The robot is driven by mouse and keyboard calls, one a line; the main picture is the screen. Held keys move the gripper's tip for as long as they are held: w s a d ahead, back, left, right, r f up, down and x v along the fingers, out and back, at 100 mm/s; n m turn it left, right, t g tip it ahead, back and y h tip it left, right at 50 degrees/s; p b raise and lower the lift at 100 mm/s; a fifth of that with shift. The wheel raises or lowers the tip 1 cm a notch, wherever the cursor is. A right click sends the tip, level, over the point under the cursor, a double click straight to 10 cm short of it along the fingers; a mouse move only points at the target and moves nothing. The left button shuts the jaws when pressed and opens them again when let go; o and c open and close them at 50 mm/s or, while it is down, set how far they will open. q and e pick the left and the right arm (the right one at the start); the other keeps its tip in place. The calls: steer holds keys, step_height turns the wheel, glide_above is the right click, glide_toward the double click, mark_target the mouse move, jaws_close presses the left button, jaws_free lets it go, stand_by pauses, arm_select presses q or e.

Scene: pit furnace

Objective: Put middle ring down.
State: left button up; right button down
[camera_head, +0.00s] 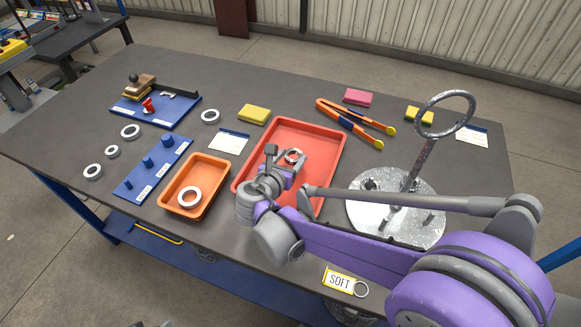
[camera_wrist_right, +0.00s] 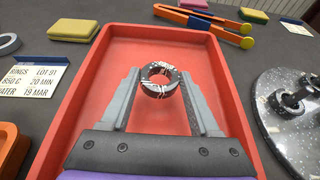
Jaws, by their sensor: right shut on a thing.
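My right gripper (camera_head: 291,160) is shut on a small metal ring (camera_head: 294,155), over the red tray (camera_head: 328,128). In the right wrist view the ring (camera_wrist_right: 158,80) sits between the fingertips of the gripper (camera_wrist_right: 160,82), with dark and light streaks on it. The red tray floor (camera_wrist_right: 160,50) lies beneath it; the gap between ring and floor is hard to judge. The orange tray (camera_head: 222,175) to the left holds another ring (camera_head: 189,196). My left gripper is not in view.
Several loose rings (camera_head: 131,131) lie at the left around a blue peg board (camera_head: 158,168). Orange tongs (camera_head: 348,118) and a pink sponge (camera_head: 358,97) lie behind the red tray. A speckled round stand with an upright hoop (camera_head: 397,208) is on the right. A SOFT tag (camera_head: 338,280) lies at the front.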

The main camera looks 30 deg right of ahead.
mark_target(290, 164)
steer(key=shift+f+b, duration=0.3)
steer(key=shift+f, duration=1.4)
steer(key=shift+w+f, duration=0.1)
steer(key=shift+c, duration=0.6)
jaws_free()
steer(key=shift+r, duration=0.25)
steer(key=p+v, duration=0.1)
steer(key=v, duration=1.1)
